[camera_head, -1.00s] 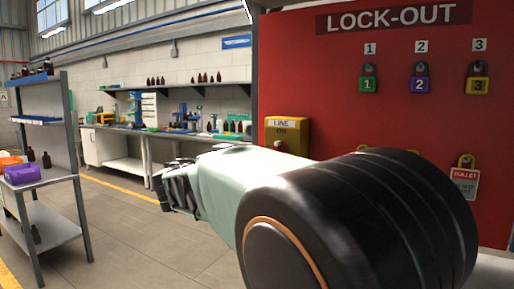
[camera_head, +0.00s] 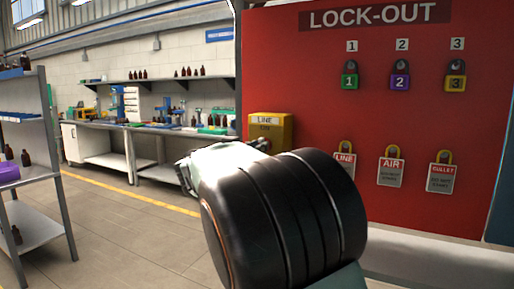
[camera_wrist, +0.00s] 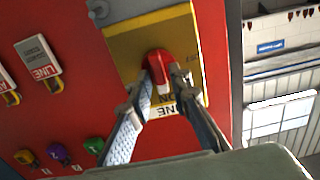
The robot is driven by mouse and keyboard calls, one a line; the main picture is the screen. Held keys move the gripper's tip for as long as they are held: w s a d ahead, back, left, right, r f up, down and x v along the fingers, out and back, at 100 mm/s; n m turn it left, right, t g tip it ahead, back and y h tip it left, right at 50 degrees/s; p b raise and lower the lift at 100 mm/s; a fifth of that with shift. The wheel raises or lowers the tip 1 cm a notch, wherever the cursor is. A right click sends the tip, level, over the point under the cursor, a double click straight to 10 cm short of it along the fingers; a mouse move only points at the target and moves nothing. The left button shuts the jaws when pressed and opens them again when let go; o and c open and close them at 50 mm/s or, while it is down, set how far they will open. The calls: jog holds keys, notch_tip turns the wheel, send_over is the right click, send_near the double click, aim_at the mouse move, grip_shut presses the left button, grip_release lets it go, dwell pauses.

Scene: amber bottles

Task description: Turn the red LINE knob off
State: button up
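The red LINE knob (camera_wrist: 160,66) sits on a yellow switch box (camera_wrist: 185,45), seen tilted and upside down in the wrist view. The white stripe on the knob points at the ON label. My gripper (camera_wrist: 162,76) has one finger on each side of the knob, its tips drawn in close against the knob's sides. In the head view the yellow box (camera_head: 284,130) is at the left edge of the red board, its lower part behind my arm. My gripper's fingers and the knob are mostly hidden there.
The red LOCK-OUT board (camera_head: 325,90) carries several coloured padlocks, such as the green one (camera_head: 350,80), and hanging tags, such as the AIR tag (camera_head: 391,172). A shelf rack (camera_head: 50,150) stands at left. A workbench (camera_head: 100,130) is behind, with clear floor between.

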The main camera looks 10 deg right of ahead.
grip_shut()
jog(key=shift+f+n+b, duration=0.1)
jog(key=shift+n+b, duration=0.2)
jog(key=shift+b, duration=0.1)
jog(key=n+b, duration=0.2)
jog(key=n, duration=0.6)
jog(key=n+b, duration=0.3)
jog(key=n, duration=0.6)
jog(key=shift+w+a+f, duration=0.15)
jog(key=shift+a, duration=0.05)
jog(key=shift+n, duration=0.3)
jog(key=shift+o, duration=1.8)
grip_release()
